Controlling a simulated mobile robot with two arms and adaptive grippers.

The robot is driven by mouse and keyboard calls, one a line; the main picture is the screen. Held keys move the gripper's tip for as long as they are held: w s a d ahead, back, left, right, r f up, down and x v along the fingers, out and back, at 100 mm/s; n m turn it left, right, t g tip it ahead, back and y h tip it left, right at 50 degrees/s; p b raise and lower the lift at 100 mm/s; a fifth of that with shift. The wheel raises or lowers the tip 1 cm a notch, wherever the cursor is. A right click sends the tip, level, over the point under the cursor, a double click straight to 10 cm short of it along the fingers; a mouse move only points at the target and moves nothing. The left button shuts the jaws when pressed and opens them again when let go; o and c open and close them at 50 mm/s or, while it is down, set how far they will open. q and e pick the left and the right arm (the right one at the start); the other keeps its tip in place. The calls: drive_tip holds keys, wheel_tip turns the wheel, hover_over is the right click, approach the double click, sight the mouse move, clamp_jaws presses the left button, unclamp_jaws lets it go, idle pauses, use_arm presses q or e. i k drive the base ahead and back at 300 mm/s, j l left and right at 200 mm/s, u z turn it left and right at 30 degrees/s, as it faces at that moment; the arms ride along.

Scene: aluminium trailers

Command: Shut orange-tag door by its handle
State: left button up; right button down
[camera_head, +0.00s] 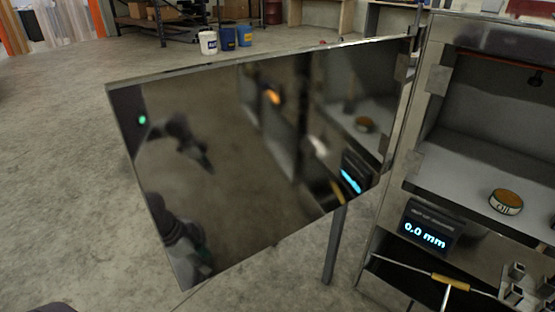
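A mirror-like metal door (235,200) stands wide open, swung out to the left from the metal cabinet (398,130) at the right. Its hinge side is at the cabinet's left edge, and its free edge is at the far left. I see no handle and no orange tag on the door's visible face. A small orange spot shows in it, apparently a reflection. Neither gripper is directly in view; dark arm-like shapes in the door look like reflections of me.
The open cabinet holds a round tin (506,201) on its shelf. Below are a display reading 0.0 mm (427,229) and a yellow-topped T-shaped bar (450,281). Buckets (228,38) stand behind the door. The floor (60,180) to the left is clear.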

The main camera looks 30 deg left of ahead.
sight(229, 160)
drive_tip(key=k+j+z, duration=0.2)
drive_tip(key=j, duration=0.25)
drive_tip(key=j+z, duration=0.2)
drive_tip(key=j, duration=0.2)
drive_tip(key=k+j+z, duration=0.2)
drive_tip(key=j, duration=0.2)
drive_tip(key=k+j+z, duration=0.1)
drive_tip(key=j+z, duration=0.15)
drive_tip(key=j, duration=0.15)
drive_tip(key=i+j+z, duration=0.2)
drive_tip(key=j, duration=0.3)
drive_tip(key=j+z, duration=0.15)
drive_tip(key=j, duration=0.35)
drive_tip(key=i+j+z, duration=0.2)
drive_tip(key=j, duration=0.35)
drive_tip(key=k+j+z, duration=0.15)
drive_tip(key=k+j, duration=0.25)
drive_tip(key=k+j+z, duration=0.15)
drive_tip(key=k+j, duration=0.2)
drive_tip(key=k, duration=0.3)
